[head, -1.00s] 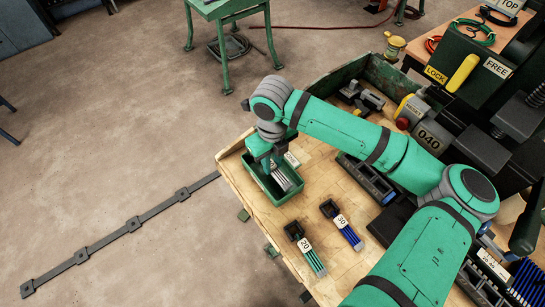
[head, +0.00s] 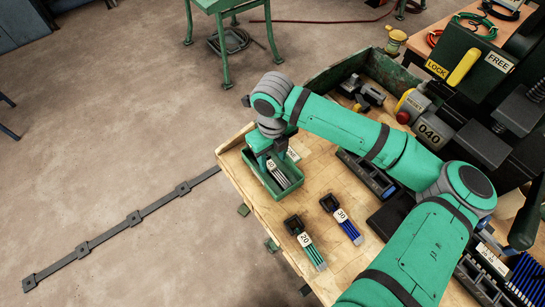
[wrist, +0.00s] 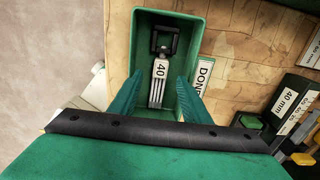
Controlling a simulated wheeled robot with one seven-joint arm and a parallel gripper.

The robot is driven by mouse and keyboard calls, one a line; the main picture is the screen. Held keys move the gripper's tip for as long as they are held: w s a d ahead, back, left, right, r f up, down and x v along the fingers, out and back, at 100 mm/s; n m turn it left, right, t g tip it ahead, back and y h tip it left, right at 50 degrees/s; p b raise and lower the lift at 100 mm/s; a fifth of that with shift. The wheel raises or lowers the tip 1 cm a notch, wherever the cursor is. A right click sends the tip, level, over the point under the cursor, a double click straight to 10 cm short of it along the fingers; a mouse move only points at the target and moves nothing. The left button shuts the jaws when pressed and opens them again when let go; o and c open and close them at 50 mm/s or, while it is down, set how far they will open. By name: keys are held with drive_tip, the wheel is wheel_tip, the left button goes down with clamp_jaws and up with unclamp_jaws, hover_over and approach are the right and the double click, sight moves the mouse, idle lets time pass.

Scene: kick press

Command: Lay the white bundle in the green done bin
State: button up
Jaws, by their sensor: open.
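The white bundle (wrist: 158,88) lies inside the green done bin (wrist: 198,25), with its black clip end and its "40" label visible in the wrist view. In the head view the bundle (head: 286,177) shows its pale rods inside the bin (head: 284,197), which stands at the left corner of the wooden bench. My gripper (wrist: 157,92) is open, with its two green fingers apart on either side of the bundle in the picture. It is above the bin, and the bundle looks free of the fingers. In the head view my wrist partly covers the bin's far left end.
Two more bundles, one labelled 20 (head: 305,240) and one with blue rods labelled 30 (head: 341,217), lie on the bench (head: 318,190). A grey unit marked 040 (head: 430,130) and the dark press stand at right.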

wheel_tip(320, 180, up, 7)
idle(1.2)
drive_tip(key=shift+f, duration=0.15)
idle(0.8)
